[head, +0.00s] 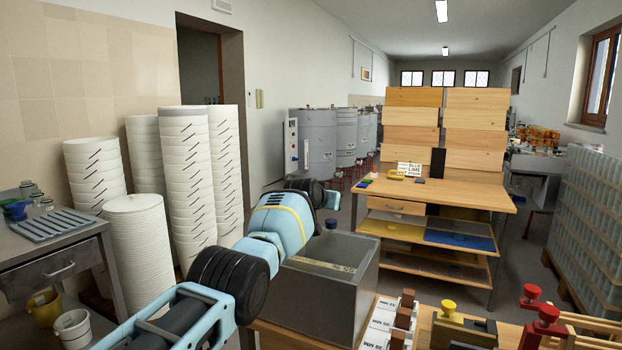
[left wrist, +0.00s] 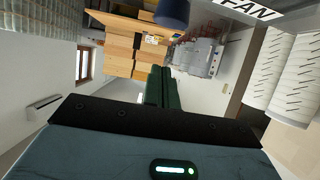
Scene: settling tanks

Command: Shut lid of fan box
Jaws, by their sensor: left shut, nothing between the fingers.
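The fan box is a grey metal box (head: 335,310) at the bottom middle of the head view, with a pale label strip (head: 322,265) on it. A dark blue knob (head: 331,224) shows at its far side, and also in the wrist view (left wrist: 172,12). A white label reading FAN (left wrist: 247,12) is at the top of the wrist view. I cannot tell how far the lid is open. My left gripper (left wrist: 160,72) has its dark green fingers together, with nothing between them. In the head view my left arm reaches above and behind the box. My right gripper is not in view.
A wooden bench (head: 450,192) with boards and signs stands behind the box. Small blocks and red and yellow knobs (head: 448,307) are at the lower right. Stacked white buckets (head: 185,170) and a metal table (head: 50,250) are at the left. Crates (head: 595,220) stand at the right.

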